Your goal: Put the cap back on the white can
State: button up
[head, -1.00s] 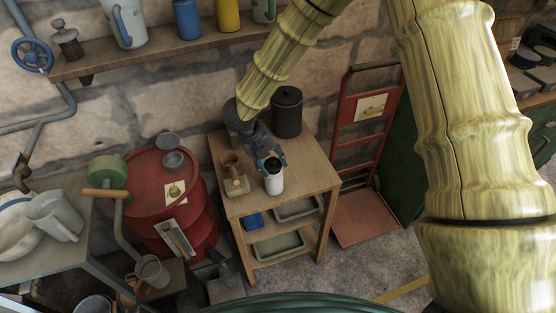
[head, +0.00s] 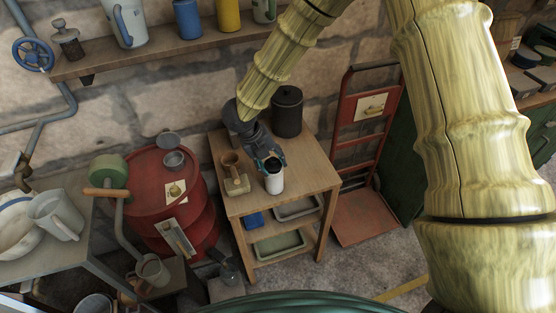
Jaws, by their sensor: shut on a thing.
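The white can (head: 274,184) stands upright on the small wooden table (head: 305,187). A dark round cap (head: 272,165) shows at the top of the can. My gripper (head: 270,161) is right at the can's top, shut on the dark cap. The cap looks on or just above the can's rim; from this view I cannot tell whether it is seated. My fingers hide part of the cap's edge.
A dark lidded canister (head: 287,112) stands behind my gripper on the table. A red drum (head: 165,200) is farther left and a red hand truck (head: 365,150) stands right.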

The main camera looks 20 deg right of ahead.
jog(key=shift+s+f, duration=0.1)
jog(key=shift+f, duration=0.2)
jog(key=shift+f, duration=0.15)
jog(key=shift+c, duration=0.2)
jog(key=shift+c, duration=0.8)
jog(key=shift+f, duration=0.15)
jog(key=shift+o, duration=0.3)
jog(key=shift+d+f, duration=0.1)
jog(key=shift+f, duration=0.1)
jog(key=o, duration=1.3)
jog(key=shift+c, duration=0.2)
jog(key=shift+r, duration=0.2)
